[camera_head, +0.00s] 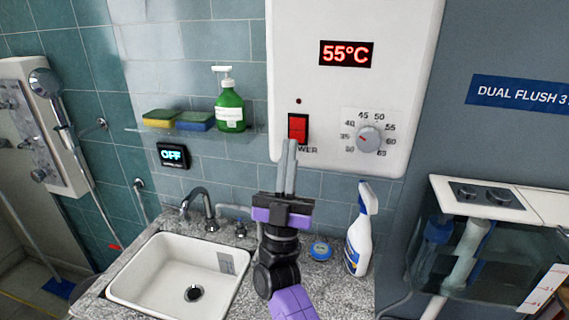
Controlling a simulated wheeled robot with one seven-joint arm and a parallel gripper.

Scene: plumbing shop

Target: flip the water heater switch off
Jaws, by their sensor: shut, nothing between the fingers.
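The white water heater (300,80) hangs on the tiled wall and shows a red 55°C display (346,54). Its red rocker switch (298,127) sits low on the front, above the partly covered POWER label. A small dark red indicator dot (298,101) is above the switch. The switch's exact tilt is too small to tell. My gripper (288,143) is shut and empty, its fingers pointing up just below the switch. The fingertips overlap the label in the picture; I cannot tell whether they touch the heater.
A temperature dial (369,138) is right of the switch. A green soap bottle (230,107) and sponges (178,119) stand on a shelf to the left. A spray bottle (359,235), blue round item (320,250), sink (135,275) and faucet (198,203) are below. A small screen (173,156) reads OFF.

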